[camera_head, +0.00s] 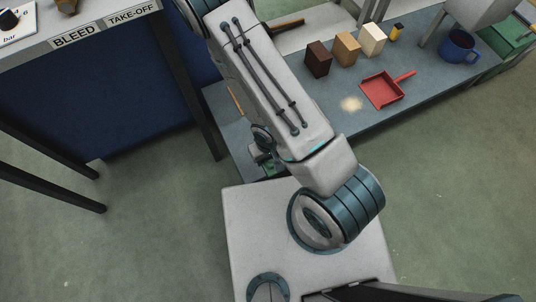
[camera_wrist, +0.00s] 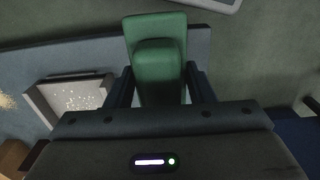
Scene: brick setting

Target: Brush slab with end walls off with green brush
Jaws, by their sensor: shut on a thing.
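The green brush (camera_wrist: 155,28) is held between the two dark fingers of my gripper (camera_wrist: 160,88) in the wrist view. The grey slab with end walls (camera_wrist: 43,103) lies on the bench top to the left of the gripper, with pale crumbs (camera_wrist: 80,101) scattered over it. The brush is apart from the slab, at its right in that view. In the head view my arm hides the slab, and only a bit of the gripper and green brush shows beside the arm.
On the blue-grey bench (camera_head: 300,150) lie a red dustpan (camera_head: 382,91) and a pale crumb pile (camera_head: 351,104). Behind stand dark brown (camera_head: 318,59), tan (camera_head: 346,49) and cream (camera_head: 372,40) blocks, a small yellow-and-black item (camera_head: 397,32) and a blue mug (camera_head: 459,46). A labelled table (camera_head: 90,50) stands left.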

